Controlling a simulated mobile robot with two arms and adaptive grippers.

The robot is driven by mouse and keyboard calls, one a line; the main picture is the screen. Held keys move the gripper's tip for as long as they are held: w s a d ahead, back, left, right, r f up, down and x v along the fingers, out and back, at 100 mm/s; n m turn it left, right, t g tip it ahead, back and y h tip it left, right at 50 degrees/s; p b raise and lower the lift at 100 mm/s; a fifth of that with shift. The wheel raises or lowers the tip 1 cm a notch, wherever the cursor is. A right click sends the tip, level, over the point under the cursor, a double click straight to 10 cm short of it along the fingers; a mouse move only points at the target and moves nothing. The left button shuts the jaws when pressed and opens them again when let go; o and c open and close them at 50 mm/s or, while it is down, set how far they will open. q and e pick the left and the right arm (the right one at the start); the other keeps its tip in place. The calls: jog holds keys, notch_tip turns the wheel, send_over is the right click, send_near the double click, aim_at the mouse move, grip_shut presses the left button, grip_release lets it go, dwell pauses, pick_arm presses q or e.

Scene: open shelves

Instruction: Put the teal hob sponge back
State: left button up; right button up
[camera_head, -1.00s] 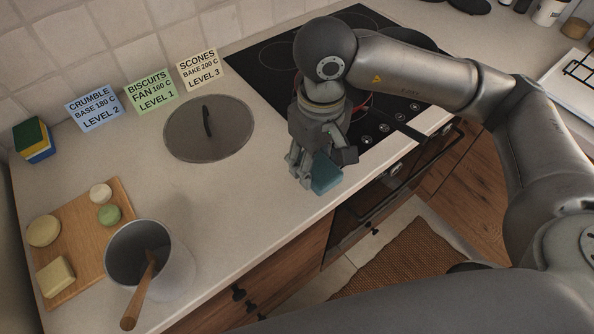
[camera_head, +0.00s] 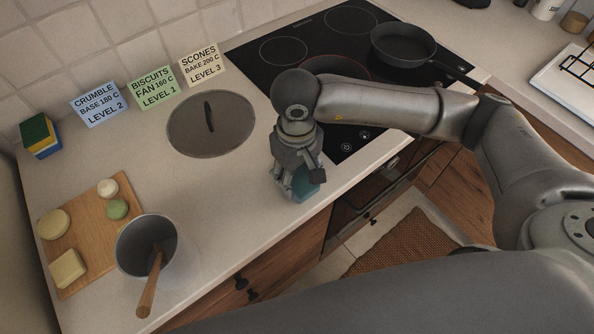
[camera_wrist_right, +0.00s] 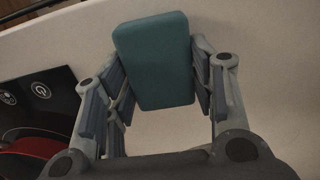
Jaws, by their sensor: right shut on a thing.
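The teal hob sponge (camera_head: 307,184) is between the fingers of my right gripper (camera_head: 294,190), over the counter just left of the hob's front corner. In the right wrist view the sponge (camera_wrist_right: 154,60) is a flat teal block with rounded corners, and the right gripper (camera_wrist_right: 158,88) is shut on it from both sides. Whether its lower edge touches the counter cannot be told. A stack of yellow, green and blue sponges (camera_head: 38,136) stands at the far left by the wall. My left gripper is not in view.
The black hob (camera_head: 290,52) carries a dark pan (camera_head: 403,45). A round lid (camera_head: 211,124) lies behind the gripper. A wooden board (camera_head: 92,235) with several pieces and a pot (camera_head: 146,245) with a wooden spoon stand at the left. The counter between is clear.

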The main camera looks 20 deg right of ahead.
aim_at(297, 176)
jog(key=shift+f, duration=0.15)
jog(key=o, duration=0.9)
jog(key=shift+r, duration=0.5)
notch_tip(297, 176, up, 12)
jog(key=b, duration=0.2)
jog(key=shift+f+b, duration=0.25)
jog(key=shift+b, duration=0.15)
